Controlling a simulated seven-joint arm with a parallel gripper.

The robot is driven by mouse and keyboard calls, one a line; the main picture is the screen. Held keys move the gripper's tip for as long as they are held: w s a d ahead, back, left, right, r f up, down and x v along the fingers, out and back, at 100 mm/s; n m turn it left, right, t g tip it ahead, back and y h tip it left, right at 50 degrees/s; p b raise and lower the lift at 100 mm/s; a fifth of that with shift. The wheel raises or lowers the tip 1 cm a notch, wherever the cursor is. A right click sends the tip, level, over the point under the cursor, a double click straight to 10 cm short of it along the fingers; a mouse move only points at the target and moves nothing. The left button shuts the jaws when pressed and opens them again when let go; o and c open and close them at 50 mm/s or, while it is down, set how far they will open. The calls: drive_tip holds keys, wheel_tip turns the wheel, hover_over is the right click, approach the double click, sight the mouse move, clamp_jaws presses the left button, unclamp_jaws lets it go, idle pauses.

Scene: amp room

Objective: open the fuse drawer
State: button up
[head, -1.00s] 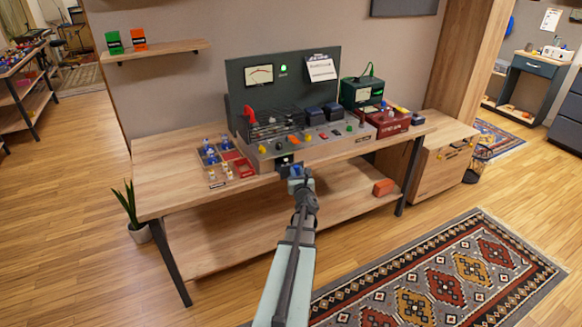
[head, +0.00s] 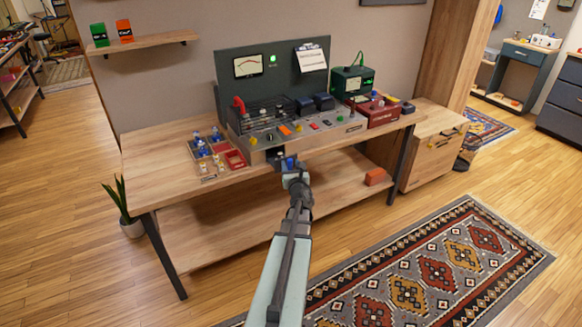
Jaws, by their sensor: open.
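A grey amp console (head: 305,139) stands on the wooden workbench (head: 152,160), with knobs, switches and coloured parts on its sloped top. I cannot read any label that marks the fuse drawer. My gripper (head: 289,164) is open, just in front of the console and slightly right of this block. Its fingers are small and partly hidden by my wrist, and I cannot tell whether they touch anything.
A tray of blue-topped and pale parts (head: 205,153) and a red tray (head: 233,158) lie left of the console. A red box (head: 380,112) and a green meter box (head: 352,82) stand right. A dark panel (head: 290,62) rises behind. The floor in front is clear around the rug (head: 425,278).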

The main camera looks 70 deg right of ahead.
drive_tip(key=v, duration=1.2)
idle(0.4)
